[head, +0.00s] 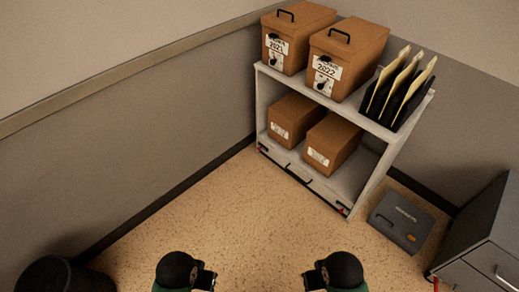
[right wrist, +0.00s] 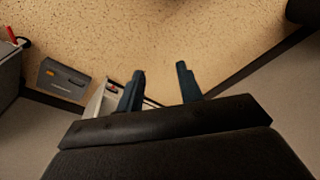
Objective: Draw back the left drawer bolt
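A white shelf unit (head: 264,104) stands in the corner in the head view. Its low drawer (head: 315,187) has a black bar handle (head: 298,175) and looks shut. A small red-marked bolt (head: 259,149) sits at the drawer's left end, and a similar one (head: 343,210) at its right end. Both are too small to tell their exact position. Part of the unit also shows in the right wrist view (right wrist: 96,102). My right gripper (right wrist: 161,75) is open and empty, far from the drawer.
Archive boxes (head: 297,38) and black folders (head: 398,92) stand on top; two smaller boxes (head: 332,142) stand below. A grey case (head: 401,219) lies right of the shelf, near a grey cabinet (head: 486,240). A black bin (head: 50,275) is lower left. The floor before the drawer is clear.

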